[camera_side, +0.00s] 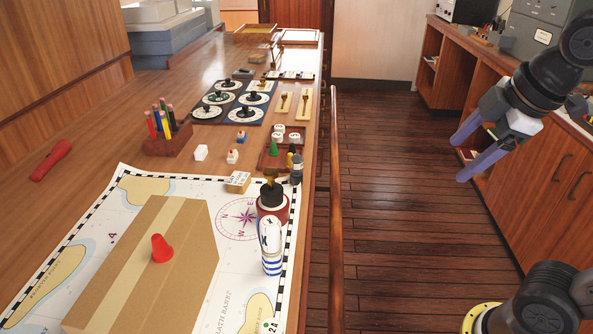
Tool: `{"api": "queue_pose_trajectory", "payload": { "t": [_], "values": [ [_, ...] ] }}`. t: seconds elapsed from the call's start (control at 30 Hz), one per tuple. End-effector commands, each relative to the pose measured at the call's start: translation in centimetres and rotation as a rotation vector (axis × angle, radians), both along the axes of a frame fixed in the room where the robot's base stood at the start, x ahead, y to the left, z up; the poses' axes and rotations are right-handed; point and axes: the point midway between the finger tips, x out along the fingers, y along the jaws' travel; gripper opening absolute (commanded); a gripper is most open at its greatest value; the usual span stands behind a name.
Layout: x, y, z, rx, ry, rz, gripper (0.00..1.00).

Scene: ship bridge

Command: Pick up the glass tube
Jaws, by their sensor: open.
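I cannot make out a glass tube for certain in the side view. My gripper (459,160) is at the upper right, over the floor and in front of the right-hand cabinets. Its two bluish-purple fingers are apart, with nothing between them. It is well clear of the wooden counter (95,133) on the left and touches nothing there. Near the counter's right edge stand a dark red and black container (272,201), a white cylinder with blue stripes (271,248) and a small grey bottle (296,168).
A pencil holder (168,141), a red torch-like object (52,160) and dial panels (232,101) are farther back. A wooden rail (335,190) runs along the counter's edge.

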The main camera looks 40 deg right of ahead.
Motion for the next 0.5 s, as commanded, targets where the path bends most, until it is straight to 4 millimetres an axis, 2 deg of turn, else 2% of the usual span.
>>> {"api": "queue_pose_trajectory", "payload": {
  "t": [0.1,0.23,0.37,0.5],
  "values": [
    [4.1,-0.2,3.2,-0.143,0.064,0.213,0.76],
    [9.2,0.0,5.7,-0.288,0.145,0.437,0.76],
    [14.4,0.9,6.8,-0.402,0.226,0.631,0.76],
    [19.9,2.5,6.4,-0.496,0.314,0.806,0.76]
  ]
}}
